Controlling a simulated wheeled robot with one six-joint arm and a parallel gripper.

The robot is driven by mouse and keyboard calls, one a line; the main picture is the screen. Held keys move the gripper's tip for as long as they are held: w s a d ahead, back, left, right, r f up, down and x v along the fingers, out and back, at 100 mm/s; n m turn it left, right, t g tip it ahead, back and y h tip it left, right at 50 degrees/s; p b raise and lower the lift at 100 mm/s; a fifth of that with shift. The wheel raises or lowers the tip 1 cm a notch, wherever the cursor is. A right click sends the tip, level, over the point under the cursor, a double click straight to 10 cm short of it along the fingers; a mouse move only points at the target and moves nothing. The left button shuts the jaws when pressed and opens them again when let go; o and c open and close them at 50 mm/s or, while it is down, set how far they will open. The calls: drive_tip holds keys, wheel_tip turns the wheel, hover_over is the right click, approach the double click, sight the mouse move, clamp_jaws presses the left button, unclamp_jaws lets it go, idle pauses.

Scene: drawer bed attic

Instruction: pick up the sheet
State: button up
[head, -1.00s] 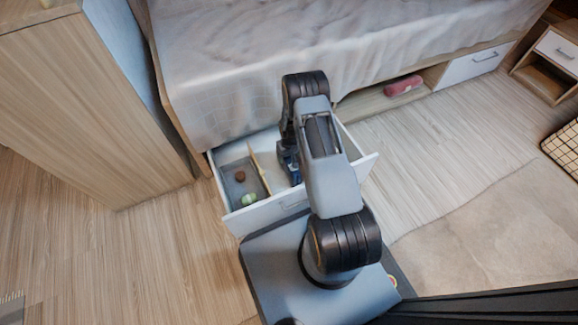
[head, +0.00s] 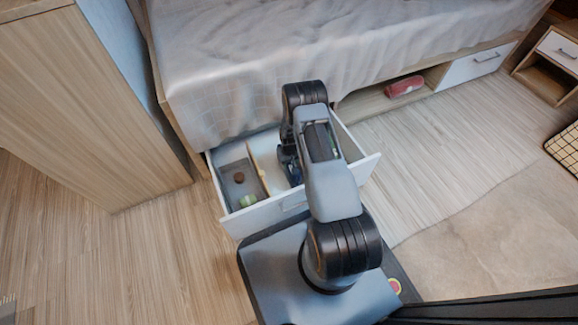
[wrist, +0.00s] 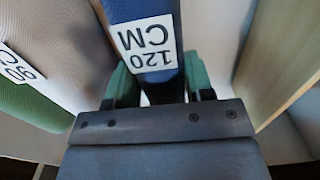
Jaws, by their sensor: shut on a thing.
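In the wrist view a dark blue folded sheet (wrist: 150,76) with a white label reading "120 CM" stands between the green fingertips of my gripper (wrist: 158,84). My gripper is shut on it. In the head view my gripper reaches down into the open white drawer (head: 262,214) under the bed. My arm hides most of the gripper and the sheet there.
A wooden divider (head: 259,168) splits the drawer; it seems to show at right in the wrist view. The grey left compartment holds a brown item (head: 239,177) and a pale green one (head: 248,200). The bed (head: 225,100) overhangs behind.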

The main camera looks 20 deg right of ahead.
clamp_jaws()
drive_tip(key=shift+r, duration=0.1)
